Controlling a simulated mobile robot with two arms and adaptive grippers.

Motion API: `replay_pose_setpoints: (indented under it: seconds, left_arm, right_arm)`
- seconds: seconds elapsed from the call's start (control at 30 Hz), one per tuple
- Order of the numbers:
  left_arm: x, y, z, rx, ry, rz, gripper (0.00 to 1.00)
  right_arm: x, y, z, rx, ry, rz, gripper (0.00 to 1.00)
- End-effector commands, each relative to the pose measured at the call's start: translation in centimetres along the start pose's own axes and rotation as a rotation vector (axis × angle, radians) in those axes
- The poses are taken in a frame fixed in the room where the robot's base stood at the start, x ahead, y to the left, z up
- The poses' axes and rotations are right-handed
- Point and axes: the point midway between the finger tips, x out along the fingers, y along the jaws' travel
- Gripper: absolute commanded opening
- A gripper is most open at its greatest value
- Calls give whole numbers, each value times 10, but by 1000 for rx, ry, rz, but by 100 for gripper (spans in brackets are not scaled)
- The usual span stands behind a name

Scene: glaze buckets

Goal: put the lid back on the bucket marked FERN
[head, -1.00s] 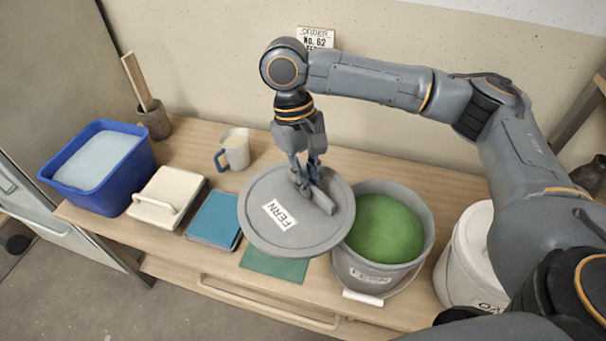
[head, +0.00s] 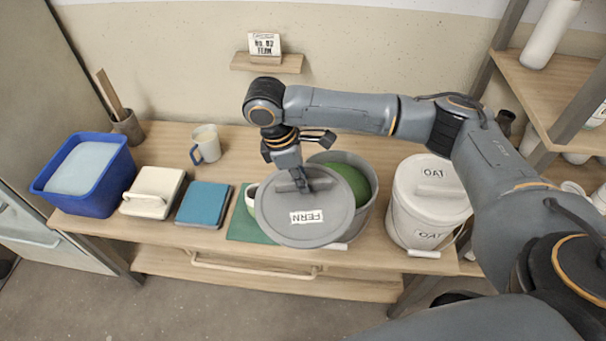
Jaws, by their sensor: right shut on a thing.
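The round grey lid (head: 275,222), with a white label reading FERN upside down, hangs from my right gripper (head: 299,184). That gripper is shut on the lid's handle, in the middle of its top. The grey bucket (head: 368,215) stands on the bench behind and to the right of the lid, open, with green glaze (head: 352,180) inside. In the picture the lid covers the bucket's left and front part, off-centre. I cannot tell whether it touches the rim. The bucket's own label is hidden. My left gripper is not in view.
A lidded white bucket marked OAT (head: 408,217) stands close on the right. To the left are a green mat (head: 240,231), a partly hidden white cup (head: 251,198), a blue pad (head: 203,204), a cream block (head: 152,190) and a blue tub (head: 110,185). A mug (head: 206,143) stands behind.

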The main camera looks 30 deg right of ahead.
Motion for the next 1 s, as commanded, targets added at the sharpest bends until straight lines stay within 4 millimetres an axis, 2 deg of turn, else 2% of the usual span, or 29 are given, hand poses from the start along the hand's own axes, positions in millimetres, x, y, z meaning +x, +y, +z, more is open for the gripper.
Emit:
replay_pose_setpoints:
  seconds: [0.03, 0.5, 0.8, 1.0]
  left_arm:
    - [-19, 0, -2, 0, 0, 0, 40]
    - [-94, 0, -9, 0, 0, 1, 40]
    - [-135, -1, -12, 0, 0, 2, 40]
    - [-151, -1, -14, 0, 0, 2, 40]
  right_arm:
    - [-9, 3, 3, -87, 0, 21, 0]
    - [-8, 38, 23, -974, -1, 270, 0]
    - [-7, 56, 49, -1480, -1, 411, 0]
    - [-6, 65, 63, -1715, 0, 479, 0]
